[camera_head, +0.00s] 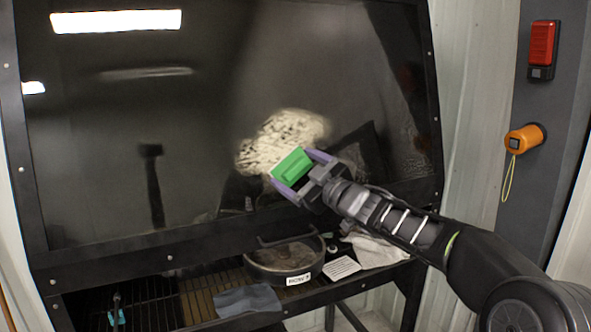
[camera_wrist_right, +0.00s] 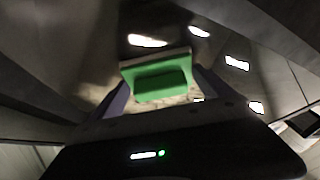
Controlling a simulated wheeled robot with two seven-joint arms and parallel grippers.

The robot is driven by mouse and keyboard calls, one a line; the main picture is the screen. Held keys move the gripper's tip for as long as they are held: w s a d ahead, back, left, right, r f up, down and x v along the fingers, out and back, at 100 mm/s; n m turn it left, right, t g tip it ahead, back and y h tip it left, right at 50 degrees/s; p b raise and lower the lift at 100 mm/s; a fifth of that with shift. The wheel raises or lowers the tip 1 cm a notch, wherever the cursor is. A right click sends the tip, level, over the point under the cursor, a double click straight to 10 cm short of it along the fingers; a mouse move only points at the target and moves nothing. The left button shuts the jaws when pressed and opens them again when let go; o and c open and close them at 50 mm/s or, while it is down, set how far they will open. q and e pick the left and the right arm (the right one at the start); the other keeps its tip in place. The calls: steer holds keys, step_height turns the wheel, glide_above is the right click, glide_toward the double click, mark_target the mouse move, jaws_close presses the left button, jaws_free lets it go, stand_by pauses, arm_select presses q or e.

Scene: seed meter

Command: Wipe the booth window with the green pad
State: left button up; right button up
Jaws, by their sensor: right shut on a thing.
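The booth window (camera_head: 200,130) is a large dark pane in a black bolted frame. A pale, speckled smear (camera_head: 290,133) lies on its lower middle right. My right gripper (camera_head: 296,170) is shut on the green pad (camera_head: 292,165), in front of the lower edge of the smear. The pad also shows between the fingers in the right wrist view (camera_wrist_right: 158,80), with a pale layer on its far side. I cannot tell whether the pad touches the glass. My left gripper is not in view.
Below the window, a shelf holds a round black-rimmed pan (camera_head: 284,262) with a label, a grey cloth (camera_head: 246,300), a white cloth (camera_head: 376,250) and a small white card (camera_head: 341,268). A post at right carries a red device (camera_head: 542,42) and an orange one (camera_head: 524,139).

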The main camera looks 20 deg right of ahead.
mark_target(312, 167)
steer(key=shift+d, duration=0.5)
steer(key=shift+w+d+p, duration=0.1)
steer(key=shift+d+p, duration=0.2)
steer(key=shift+d, duration=1.05)
steer(key=shift+d, duration=0.1)
steer(key=shift+w+d, duration=0.2)
steer(key=shift+d, duration=1.55)
steer(key=shift+d, duration=0.15)
steer(key=d, duration=0.3)
steer(key=shift+d, duration=0.2)
steer(key=shift+w, duration=0.1)
